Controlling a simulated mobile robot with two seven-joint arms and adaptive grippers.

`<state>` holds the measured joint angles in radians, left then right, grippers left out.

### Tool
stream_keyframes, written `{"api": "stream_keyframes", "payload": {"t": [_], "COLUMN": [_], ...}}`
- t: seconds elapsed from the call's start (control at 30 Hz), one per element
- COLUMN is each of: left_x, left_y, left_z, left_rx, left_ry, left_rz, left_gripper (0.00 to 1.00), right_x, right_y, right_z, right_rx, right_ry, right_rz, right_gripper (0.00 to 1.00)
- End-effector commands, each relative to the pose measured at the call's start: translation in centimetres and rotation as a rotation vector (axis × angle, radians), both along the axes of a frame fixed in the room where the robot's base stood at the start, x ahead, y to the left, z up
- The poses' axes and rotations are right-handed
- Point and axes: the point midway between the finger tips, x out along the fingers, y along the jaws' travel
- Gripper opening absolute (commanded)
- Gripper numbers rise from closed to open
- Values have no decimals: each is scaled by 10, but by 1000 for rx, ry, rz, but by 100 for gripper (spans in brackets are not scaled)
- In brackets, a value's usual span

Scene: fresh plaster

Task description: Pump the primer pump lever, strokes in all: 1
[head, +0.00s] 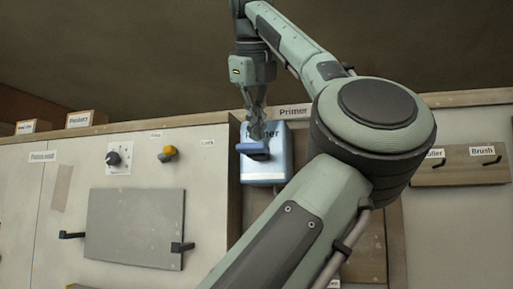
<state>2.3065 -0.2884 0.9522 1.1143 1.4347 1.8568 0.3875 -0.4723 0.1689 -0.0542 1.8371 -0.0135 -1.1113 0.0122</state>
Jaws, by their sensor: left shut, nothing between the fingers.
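The primer pump is a light blue box (278,160) on the wall panel, under a "Primer" label. Its lever, a darker blue bar (246,148), sticks out at the box's front left. My left gripper (257,135) points down from above with its fingers shut and empty. Its fingertips overlap the lever in the picture, at or just above it; I cannot tell whether they touch. The gripper hides part of the box's label. My right gripper is not in view.
My left arm covers the area right of the pump. A wooden board (460,166) with a "Brush" label hangs at the right.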

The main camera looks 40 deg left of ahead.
Motion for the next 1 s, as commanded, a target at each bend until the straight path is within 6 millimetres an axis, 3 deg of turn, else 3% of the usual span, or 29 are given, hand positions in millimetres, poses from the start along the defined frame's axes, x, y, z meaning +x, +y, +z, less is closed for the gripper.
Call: {"api": "stream_keyframes", "payload": {"t": [1.0], "left_x": [0], "left_y": [0], "left_z": [-8], "left_rx": [1], "left_ry": [0], "left_rz": [-1], "left_gripper": [0], "right_x": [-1], "right_y": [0], "right_z": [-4], "right_rx": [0], "right_ry": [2], "right_rz": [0], "right_gripper": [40]}}
